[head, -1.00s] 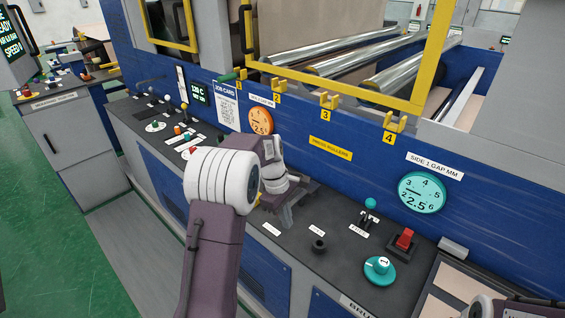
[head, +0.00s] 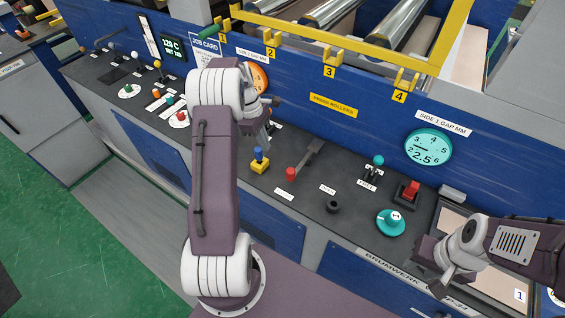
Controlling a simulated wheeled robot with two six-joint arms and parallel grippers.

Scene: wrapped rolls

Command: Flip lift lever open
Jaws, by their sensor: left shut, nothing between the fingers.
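A dark grey lever bar (head: 314,150) with a red grip (head: 290,174) stands on the black control panel; I take it for the lift lever. Its red end points to the front left, close to a small white label (head: 284,194). A second label, seemingly "OPEN" (head: 328,190), lies to its right. My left gripper (head: 266,138) is shut and empty, above the panel to the left of the lever and apart from it; the wrist partly hides it. My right gripper (head: 440,272) is at the lower right, away from the lever; its finger gap is unclear.
A blue-knobbed switch on a yellow base (head: 259,165) is just left of the red grip. A black knob (head: 333,206), teal lever (head: 378,161), red switch (head: 408,192) and teal dial (head: 390,222) stand to the right. Yellow numbered hooks (head: 330,62) line the machine above.

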